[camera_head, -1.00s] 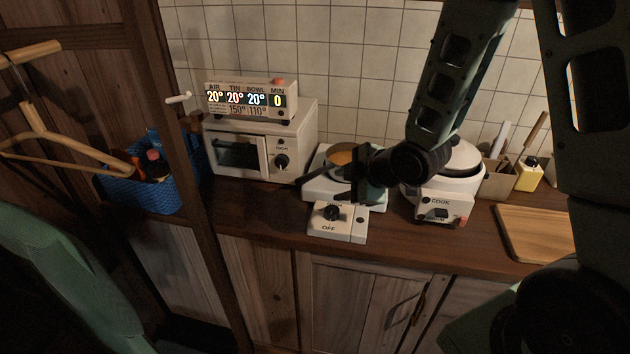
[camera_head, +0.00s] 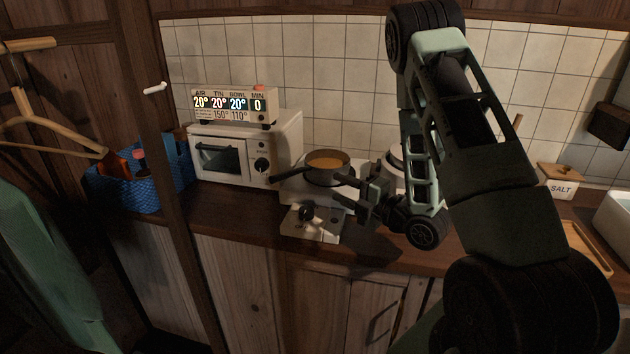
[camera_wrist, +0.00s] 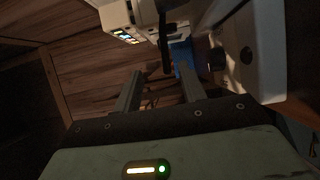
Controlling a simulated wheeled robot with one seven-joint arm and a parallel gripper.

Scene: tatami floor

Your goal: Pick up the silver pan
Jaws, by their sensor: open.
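The silver pan (camera_head: 322,178) sits on the white hot plate (camera_head: 296,188) on the counter, with orange-brown contents inside. Its dark handle (camera_head: 291,173) points left, towards the oven. My gripper (camera_head: 340,191) is open and empty, pointing left, just in front of and to the right of the pan. In the wrist view, the fingers of my gripper (camera_wrist: 160,76) are spread apart. A dark bar, which looks like the pan handle (camera_wrist: 166,40), shows beyond the fingertips. I cannot tell how near it is.
A white oven (camera_head: 243,150) with a display box (camera_head: 234,107) on top stands left of the hot plate. A blue basket (camera_head: 150,186) is further left, behind a wooden post. A white cooker (camera_head: 391,172) is mostly hidden behind my arm. A salt box (camera_head: 560,181) is at right.

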